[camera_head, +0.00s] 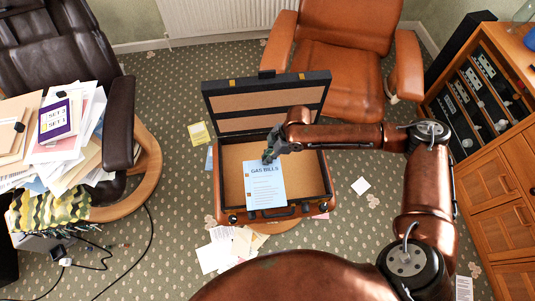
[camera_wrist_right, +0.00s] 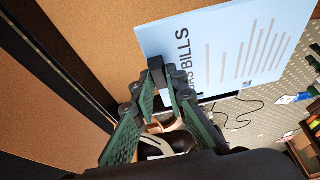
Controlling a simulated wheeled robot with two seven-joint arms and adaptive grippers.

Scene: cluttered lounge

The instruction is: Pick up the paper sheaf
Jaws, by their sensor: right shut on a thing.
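The paper sheaf (camera_head: 265,190) is a light blue sheet headed "GAS BILLS". My right gripper (camera_head: 270,153) is shut on its top edge. In the right wrist view, the fingers (camera_wrist_right: 163,78) pinch the edge of the sheaf (camera_wrist_right: 240,45) beside its title. The sheaf hangs in front of the open briefcase (camera_head: 232,165), and its lower end overlaps the case's front rim. I cannot tell exactly how high it is above the case. My left gripper is not in view.
Loose papers (camera_head: 226,247) lie on the carpet in front of the case. A brown leather armchair (camera_head: 335,65) stands behind it. A wooden cabinet (camera_head: 495,180) is at right. A dark chair (camera_head: 65,50) with a paper pile (camera_head: 85,135) is at left. Cables lie on the floor.

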